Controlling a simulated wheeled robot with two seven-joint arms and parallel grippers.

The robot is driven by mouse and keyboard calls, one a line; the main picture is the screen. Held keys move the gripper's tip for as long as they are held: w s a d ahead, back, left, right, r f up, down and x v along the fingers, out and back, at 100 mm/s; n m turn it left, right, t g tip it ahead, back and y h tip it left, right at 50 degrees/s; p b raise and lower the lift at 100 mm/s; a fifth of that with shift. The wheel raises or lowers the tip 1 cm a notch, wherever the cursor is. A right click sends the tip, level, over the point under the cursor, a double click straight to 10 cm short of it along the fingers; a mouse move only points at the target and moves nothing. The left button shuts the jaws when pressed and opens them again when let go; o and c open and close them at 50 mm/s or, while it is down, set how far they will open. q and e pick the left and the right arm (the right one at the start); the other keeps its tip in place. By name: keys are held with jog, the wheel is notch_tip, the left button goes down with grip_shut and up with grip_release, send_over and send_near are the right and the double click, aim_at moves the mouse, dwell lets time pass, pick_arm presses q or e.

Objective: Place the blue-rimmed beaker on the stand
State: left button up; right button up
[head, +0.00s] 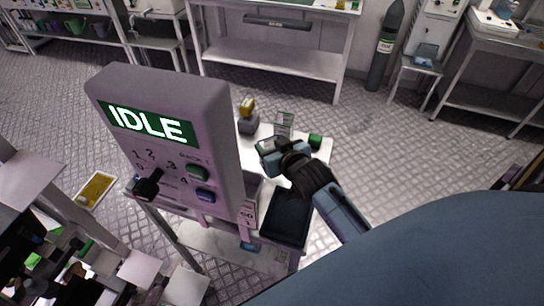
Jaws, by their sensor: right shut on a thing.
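My right gripper (269,149) reaches in from the lower right over the white table (322,157). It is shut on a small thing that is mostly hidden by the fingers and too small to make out. I cannot pick out a blue rim, so I cannot tell whether this is the beaker. A clear, upright item with a greenish tint (284,122) stands just behind the gripper. I cannot tell whether it is the stand. My left gripper is not in view.
A large grey panel with an IDLE screen (147,124), buttons and a black lever (148,186) blocks the table's left side. A yellow-topped grey device (248,115) and a green item (315,141) stand on the table. A dark tray (286,218) lies at the near side.

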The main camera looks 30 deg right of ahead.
jog(key=shift+f, duration=2.05)
jog(key=o, duration=0.9)
jog(key=shift+o, duration=0.2)
jog(key=shift+r, duration=0.1)
